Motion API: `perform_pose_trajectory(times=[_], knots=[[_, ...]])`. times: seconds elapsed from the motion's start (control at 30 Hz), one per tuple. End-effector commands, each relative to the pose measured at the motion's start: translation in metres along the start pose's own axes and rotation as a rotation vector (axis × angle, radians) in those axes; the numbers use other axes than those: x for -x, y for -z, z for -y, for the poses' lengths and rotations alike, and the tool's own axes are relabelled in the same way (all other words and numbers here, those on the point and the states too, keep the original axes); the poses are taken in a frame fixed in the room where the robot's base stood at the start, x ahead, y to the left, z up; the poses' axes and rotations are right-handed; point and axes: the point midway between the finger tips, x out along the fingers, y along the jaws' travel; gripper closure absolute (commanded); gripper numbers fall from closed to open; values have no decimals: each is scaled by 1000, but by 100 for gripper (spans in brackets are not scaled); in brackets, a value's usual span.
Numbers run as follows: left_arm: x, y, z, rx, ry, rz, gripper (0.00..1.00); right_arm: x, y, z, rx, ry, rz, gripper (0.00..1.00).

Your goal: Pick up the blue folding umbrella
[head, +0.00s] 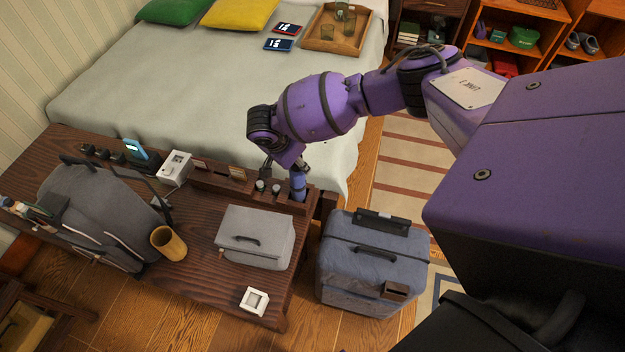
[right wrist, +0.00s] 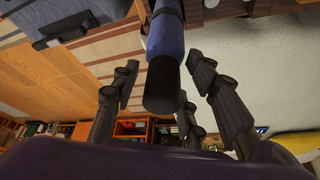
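The blue folding umbrella (head: 298,187) stands at the right end of the dark wooden bench, by its raised back ledge. In the right wrist view its blue body and black end (right wrist: 163,85) point toward the camera. My right gripper (head: 286,168) has come down over the umbrella from above. In the right wrist view the fingers of my right gripper (right wrist: 160,82) are spread on both sides of the umbrella, with gaps visible. In the head view the arm partly hides the fingers. My left gripper is in neither view.
The bench (head: 200,240) also holds a grey case (head: 255,237), a yellow mug (head: 168,243), a grey backpack (head: 95,215) and a white square item (head: 254,300). A blue suitcase (head: 365,270) stands right of the bench. The bed (head: 200,90) lies behind it.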

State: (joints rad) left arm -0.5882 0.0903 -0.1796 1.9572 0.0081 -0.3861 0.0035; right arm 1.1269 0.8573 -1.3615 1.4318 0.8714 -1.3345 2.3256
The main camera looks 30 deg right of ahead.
Motion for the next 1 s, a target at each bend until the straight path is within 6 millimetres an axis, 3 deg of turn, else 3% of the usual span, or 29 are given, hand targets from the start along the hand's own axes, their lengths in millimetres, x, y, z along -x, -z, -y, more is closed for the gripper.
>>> perform_pose_trajectory(times=[0.03,0.27,0.73,0.87,1.0], knots=[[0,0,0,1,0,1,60,1,0,1,0,2,0,70],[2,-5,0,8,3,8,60,1,0,1,1,1,0,100],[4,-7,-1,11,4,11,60,3,1,1,0,2,0,100],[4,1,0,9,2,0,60,18,8,2,-1,4,-1,100],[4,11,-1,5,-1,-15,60,47,20,4,-3,8,-1,100]])
